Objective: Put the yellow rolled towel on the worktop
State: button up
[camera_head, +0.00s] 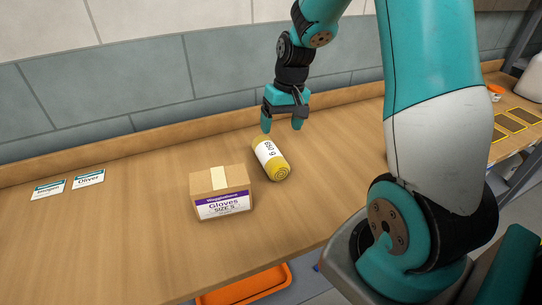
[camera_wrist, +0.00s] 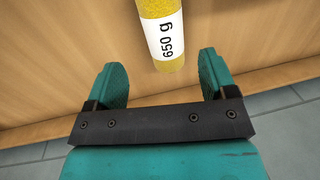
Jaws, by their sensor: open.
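The yellow rolled towel (camera_head: 270,159) lies on its side on the wooden worktop (camera_head: 130,220), with a white label band around it. In the wrist view the towel (camera_wrist: 160,30) shows its label reading "650 g", and its upper part is cut off by the frame edge. My gripper (camera_head: 283,125) is open and empty, above the worktop just behind the towel's far end. In the wrist view the open fingers (camera_wrist: 163,80) stand to either side of the towel's line, with the towel beyond them and not between them.
A cardboard gloves box (camera_head: 221,193) stands left of the towel, close to it. Two name cards (camera_head: 48,189) (camera_head: 89,178) lie at the far left. An orange bin (camera_head: 245,286) sits below the front edge. The worktop's left and middle front are mostly clear.

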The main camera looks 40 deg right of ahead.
aim_at(276, 155)
jog(key=f, duration=0.4)
jog(key=a+f, duration=0.1)
jog(key=f, duration=0.2)
jog(key=shift+w+a+p, duration=0.1)
jog(key=shift+w+p, duration=0.05)
jog(key=shift+p, duration=0.2)
jog(key=shift+a+f+p, duration=0.2)
jog(key=shift+f+p, duration=0.05)
jog(key=shift+f, duration=0.65)
jog(key=shift+a+f+p, duration=0.15)
jog(key=shift+f+p, duration=0.05)
jog(key=shift+f, duration=0.65)
jog(key=shift+a+f+p, duration=0.2)
jog(key=shift+f+p, duration=0.05)
jog(key=shift+f, duration=0.65)
jog(key=c, duration=0.8)
